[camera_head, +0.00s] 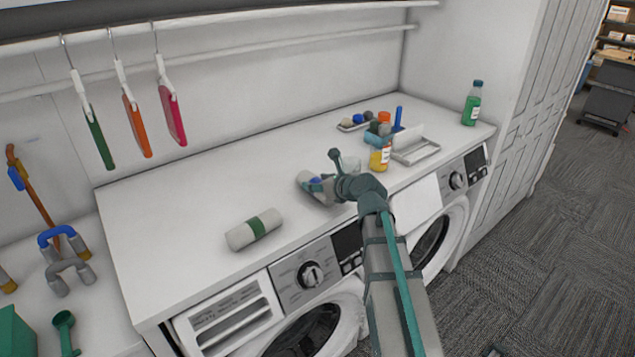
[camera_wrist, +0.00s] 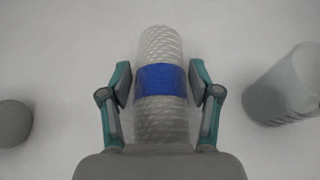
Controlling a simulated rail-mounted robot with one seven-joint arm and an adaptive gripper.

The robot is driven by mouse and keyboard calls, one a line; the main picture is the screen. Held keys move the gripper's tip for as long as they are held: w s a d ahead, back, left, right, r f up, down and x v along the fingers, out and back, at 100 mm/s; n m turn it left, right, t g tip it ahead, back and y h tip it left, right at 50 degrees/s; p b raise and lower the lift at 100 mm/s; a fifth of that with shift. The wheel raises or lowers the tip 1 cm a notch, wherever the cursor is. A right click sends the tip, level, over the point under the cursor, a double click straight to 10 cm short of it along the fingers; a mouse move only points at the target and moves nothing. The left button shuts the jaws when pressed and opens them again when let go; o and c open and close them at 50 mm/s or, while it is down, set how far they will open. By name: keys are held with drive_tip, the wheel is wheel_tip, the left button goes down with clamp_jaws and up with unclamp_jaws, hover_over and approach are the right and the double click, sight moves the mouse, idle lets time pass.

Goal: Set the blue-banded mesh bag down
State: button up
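The blue-banded mesh bag (camera_wrist: 160,112) is a pale, netted cylinder with a wide blue band around its middle. It lies lengthwise between the two fingers of my gripper (camera_wrist: 160,84), which close on both sides of the band. In the head view my gripper (camera_head: 322,186) is low over the white counter top, near its front edge. The bag's pale end (camera_head: 304,179) shows there, with the rest partly hidden by the gripper. I cannot tell whether the bag touches the counter.
A pale cylinder (camera_wrist: 287,88) is right of the bag. Bottles and a metal tray (camera_head: 414,150) stand farther right. The counter's back left is clear.

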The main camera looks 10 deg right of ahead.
drive_tip(key=shift+o, duration=0.5)
drive_tip(key=shift+r, duration=0.15)
drive_tip(key=b+v, duration=0.1)
drive_tip(key=v, duration=1.1)
drive_tip(key=shift+d+b, duration=0.1)
drive_tip(key=shift+b, duration=0.3)
